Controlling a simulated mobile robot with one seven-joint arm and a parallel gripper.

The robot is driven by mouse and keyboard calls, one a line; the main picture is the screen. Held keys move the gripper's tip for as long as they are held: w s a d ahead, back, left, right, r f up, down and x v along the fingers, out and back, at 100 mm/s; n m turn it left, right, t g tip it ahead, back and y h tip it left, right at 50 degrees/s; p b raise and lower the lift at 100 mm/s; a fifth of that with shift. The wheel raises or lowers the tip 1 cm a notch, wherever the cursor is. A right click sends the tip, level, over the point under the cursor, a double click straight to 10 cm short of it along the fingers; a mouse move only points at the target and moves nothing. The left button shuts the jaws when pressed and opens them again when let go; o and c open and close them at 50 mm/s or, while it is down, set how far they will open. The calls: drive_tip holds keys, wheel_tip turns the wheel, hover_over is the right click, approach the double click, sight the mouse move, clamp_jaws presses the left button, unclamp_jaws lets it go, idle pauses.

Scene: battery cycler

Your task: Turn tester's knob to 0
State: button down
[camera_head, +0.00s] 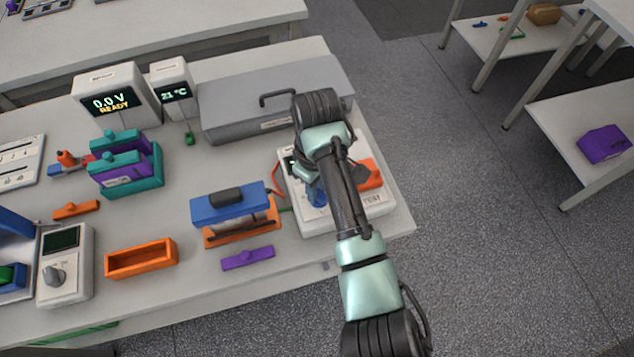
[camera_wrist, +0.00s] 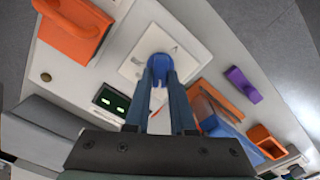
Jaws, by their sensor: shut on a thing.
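The tester is a white box at the table's right end, partly hidden by my arm in the head view (camera_head: 378,208). In the wrist view its pale square dial plate (camera_wrist: 190,40) has a blue knob (camera_wrist: 159,57) at its middle. A small dark display with green marks (camera_wrist: 111,101) sits beside the plate. My gripper (camera_wrist: 161,72) is shut on the blue knob, with one finger on each side. The fingers cover part of the knob, and its pointer and the dial figures cannot be read.
An orange block (camera_head: 369,174) sits on the tester's right side. A grey lidded box (camera_head: 240,116) stands behind it. A blue-and-orange holder (camera_head: 228,207) and a purple bar (camera_head: 247,258) lie to the left. Another device with a grey knob (camera_head: 54,276) stands far left.

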drive_tip(key=n+p, duration=0.2)
drive_tip(key=n, duration=0.3)
drive_tip(key=shift+s+a, duration=0.1)
idle(0.5)
drive_tip(key=c, duration=0.8)
unclamp_jaws()
drive_tip(key=shift+o, duration=0.2)
drive_tip(key=shift+r, duration=0.1)
wheel_tip(320, 180, up, 13)
drive_tip(key=p, duration=0.2)
drive_tip(key=shift+p, duration=0.35)
